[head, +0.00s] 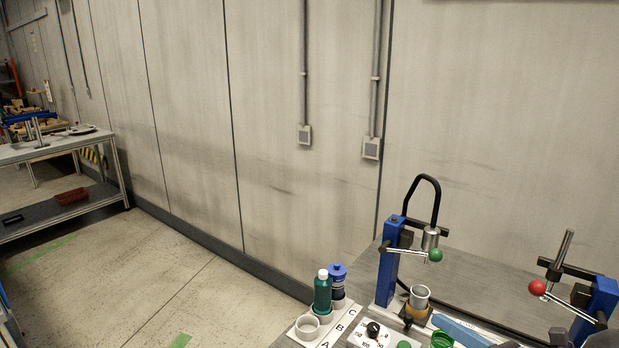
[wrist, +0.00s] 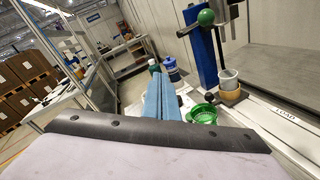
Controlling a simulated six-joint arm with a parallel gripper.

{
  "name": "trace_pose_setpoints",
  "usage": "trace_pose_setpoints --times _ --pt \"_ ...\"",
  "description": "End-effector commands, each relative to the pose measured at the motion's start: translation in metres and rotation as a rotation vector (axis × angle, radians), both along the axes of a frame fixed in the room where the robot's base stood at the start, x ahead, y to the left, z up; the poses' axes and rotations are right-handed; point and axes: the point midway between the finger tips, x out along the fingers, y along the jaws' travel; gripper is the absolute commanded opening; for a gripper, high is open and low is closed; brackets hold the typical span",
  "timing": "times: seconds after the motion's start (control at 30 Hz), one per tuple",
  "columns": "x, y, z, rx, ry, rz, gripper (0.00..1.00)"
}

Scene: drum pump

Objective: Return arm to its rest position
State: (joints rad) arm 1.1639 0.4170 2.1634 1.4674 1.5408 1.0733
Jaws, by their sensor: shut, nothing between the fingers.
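My gripper (wrist: 156,82) is shut and empty, its two pale blue fingers side by side in the middle of the wrist view. In the head view the finger tips (head: 442,322) show low at the right, above the bench's front part. A blue pump stand with a green-knobbed lever (head: 435,255) stands behind them. A grey cup (head: 419,296) sits upright in a brown-based holder under its spout. In the wrist view this cup (wrist: 229,82) is right of the fingers. Most of my arm is out of view.
A green strainer-like part (wrist: 202,114) lies just right of the fingers. A red-knobbed lever (head: 537,288) is at right. The grey bench top (head: 480,281) behind is partly clear.

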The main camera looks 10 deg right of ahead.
Motion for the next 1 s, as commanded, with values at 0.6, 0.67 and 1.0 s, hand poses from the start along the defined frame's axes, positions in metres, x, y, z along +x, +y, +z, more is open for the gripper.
trace_pose_setpoints --times 0.6,0.67,1.0 --pt "-0.139 0.217 -0.134 -1.396 -0.332 1.672 0.00" --pt "-0.145 0.213 -0.138 -1.516 -0.453 1.824 0.00" --pt "-0.140 0.201 -0.141 -1.870 -0.987 2.301 0.00"
